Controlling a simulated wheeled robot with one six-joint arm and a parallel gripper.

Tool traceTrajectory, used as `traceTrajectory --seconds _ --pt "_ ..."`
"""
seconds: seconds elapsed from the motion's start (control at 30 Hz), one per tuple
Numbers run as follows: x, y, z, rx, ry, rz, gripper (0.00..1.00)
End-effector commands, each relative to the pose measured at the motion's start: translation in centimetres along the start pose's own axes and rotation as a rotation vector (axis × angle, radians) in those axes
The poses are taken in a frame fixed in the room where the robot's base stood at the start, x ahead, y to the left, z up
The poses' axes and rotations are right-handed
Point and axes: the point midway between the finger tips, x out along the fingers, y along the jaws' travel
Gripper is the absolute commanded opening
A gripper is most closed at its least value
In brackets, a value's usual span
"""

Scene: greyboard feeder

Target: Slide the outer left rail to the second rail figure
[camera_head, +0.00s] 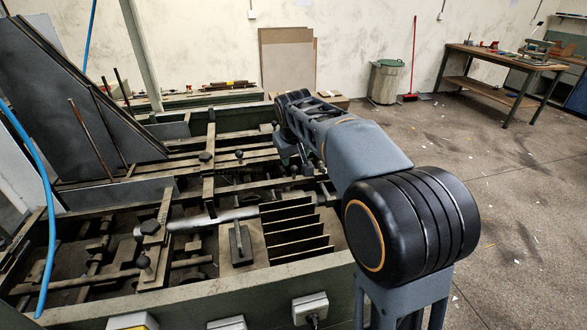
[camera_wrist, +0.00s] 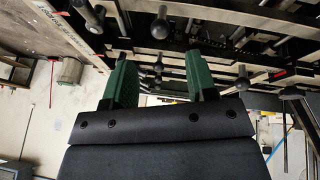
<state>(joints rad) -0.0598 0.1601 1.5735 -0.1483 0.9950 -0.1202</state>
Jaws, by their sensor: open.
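The feeder's rails lie in its green frame in the head view. A short rail with black knobs (camera_head: 158,250) sits near the front left, and another knobbed rail (camera_head: 208,190) lies farther back. I cannot tell which is the outer left rail. In the wrist view a pale strip (camera_wrist: 62,30) with small dark marks runs along the upper left; its figures are too small to read. My gripper (camera_wrist: 160,80) is open, with two green fingers apart and nothing visibly held between them. Several round knobs show beyond the fingers, one (camera_wrist: 160,25) above the gap. In the head view my arm hides most of the gripper.
A slanted dark plate (camera_head: 75,95) rises at the left of the feeder, with a blue hose (camera_head: 47,215) in front. Several upright plates (camera_head: 295,232) stand near the front. A green bin (camera_head: 386,82) and a workbench (camera_head: 495,62) stand behind. The floor at right is mostly clear.

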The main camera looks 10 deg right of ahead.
Motion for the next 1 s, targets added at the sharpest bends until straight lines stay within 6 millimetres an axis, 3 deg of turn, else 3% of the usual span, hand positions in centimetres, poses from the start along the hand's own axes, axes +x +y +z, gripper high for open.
traceTrajectory --seconds 0.2,0.4,0.9,1.0 --pt "4.0 0.0 0.1 -0.001 -0.004 -0.001 0.52" --pt "6.2 0.0 0.0 -0.001 -0.002 0.000 0.52" --pt "7.3 0.0 0.0 0.000 0.000 0.000 0.52" --pt "7.3 0.0 0.0 0.000 0.000 0.000 0.43"
